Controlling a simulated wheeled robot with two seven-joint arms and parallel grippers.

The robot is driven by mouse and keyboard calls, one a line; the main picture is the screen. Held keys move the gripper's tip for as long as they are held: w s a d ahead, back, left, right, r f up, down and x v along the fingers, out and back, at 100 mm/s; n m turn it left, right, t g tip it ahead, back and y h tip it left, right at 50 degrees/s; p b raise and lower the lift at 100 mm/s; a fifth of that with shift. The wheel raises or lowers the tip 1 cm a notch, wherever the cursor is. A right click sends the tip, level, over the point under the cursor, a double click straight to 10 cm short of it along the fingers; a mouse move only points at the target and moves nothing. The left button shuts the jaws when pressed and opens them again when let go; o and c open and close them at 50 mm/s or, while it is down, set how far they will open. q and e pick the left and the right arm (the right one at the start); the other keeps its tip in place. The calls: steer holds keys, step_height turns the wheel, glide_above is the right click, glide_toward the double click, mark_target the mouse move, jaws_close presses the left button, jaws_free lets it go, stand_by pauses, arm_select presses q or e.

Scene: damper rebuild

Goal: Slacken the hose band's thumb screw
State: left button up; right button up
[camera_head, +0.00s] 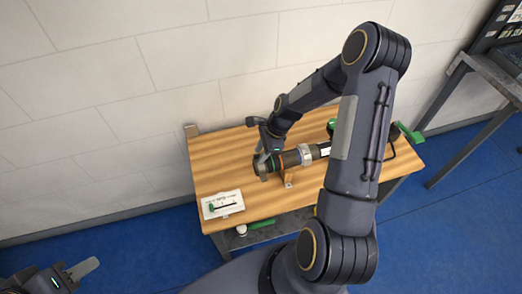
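A dark cylindrical damper (290,160) lies across the wooden table, raised on an orange bracket (286,173). A silvery band (305,154) circles its middle; I cannot make out a thumb screw on it. My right gripper (262,160) is at the damper's left end, apart from the silvery band. Its fingers are small and overlap the damper's end, so I cannot tell if they are open or shut on it. My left gripper (82,269) is low at the lower left, over the blue floor, away from the table; its opening is unclear.
Green parts show behind the damper (332,126) and at the table's right end (409,131). My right arm hides much of the table's right side. A metal bench (487,79) stands at right.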

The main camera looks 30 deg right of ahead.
steer(key=shift+c, duration=0.4)
jaws_close()
